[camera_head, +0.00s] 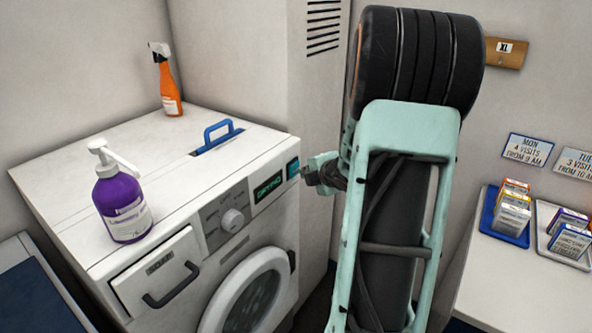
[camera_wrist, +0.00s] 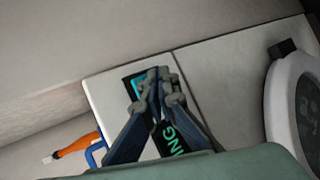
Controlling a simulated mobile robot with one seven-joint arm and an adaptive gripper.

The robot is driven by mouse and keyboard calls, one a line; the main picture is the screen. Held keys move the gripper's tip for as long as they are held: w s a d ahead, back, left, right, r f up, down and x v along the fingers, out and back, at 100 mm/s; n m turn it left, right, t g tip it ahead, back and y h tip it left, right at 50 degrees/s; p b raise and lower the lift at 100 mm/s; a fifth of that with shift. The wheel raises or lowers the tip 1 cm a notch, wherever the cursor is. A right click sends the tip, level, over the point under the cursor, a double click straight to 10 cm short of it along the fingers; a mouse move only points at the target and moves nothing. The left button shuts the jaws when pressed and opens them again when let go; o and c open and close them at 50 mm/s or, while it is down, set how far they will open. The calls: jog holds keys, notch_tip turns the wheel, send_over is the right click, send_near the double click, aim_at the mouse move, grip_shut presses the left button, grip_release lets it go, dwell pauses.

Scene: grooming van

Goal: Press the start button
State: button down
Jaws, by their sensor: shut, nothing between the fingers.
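The white washing machine (camera_head: 190,240) stands at left with a control panel on its front. A small teal button (camera_head: 293,168) sits at the panel's right end, beside a dark display (camera_head: 268,187) with teal lettering. My gripper (camera_head: 307,174) is shut and empty, its tips right at the teal button; I cannot tell whether they touch. In the wrist view my gripper (camera_wrist: 157,82) points at the panel and covers most of the teal button (camera_wrist: 132,81). Part of the display (camera_wrist: 174,140) shows below the fingers.
A purple pump bottle (camera_head: 122,205) and an orange spray bottle (camera_head: 167,85) stand on the machine, near a blue handle (camera_head: 217,136). A dial (camera_head: 232,219), drawer (camera_head: 157,273) and round door (camera_head: 243,295) are on its front. A counter with trays (camera_head: 506,228) is at right.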

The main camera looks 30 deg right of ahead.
jog(key=s, duration=0.1)
jog(key=s+d, duration=0.1)
jog(key=s, duration=0.1)
jog(key=s+d+p, duration=0.1)
jog(key=shift+s, duration=0.3)
dwell(0.3)
dwell(1.3)
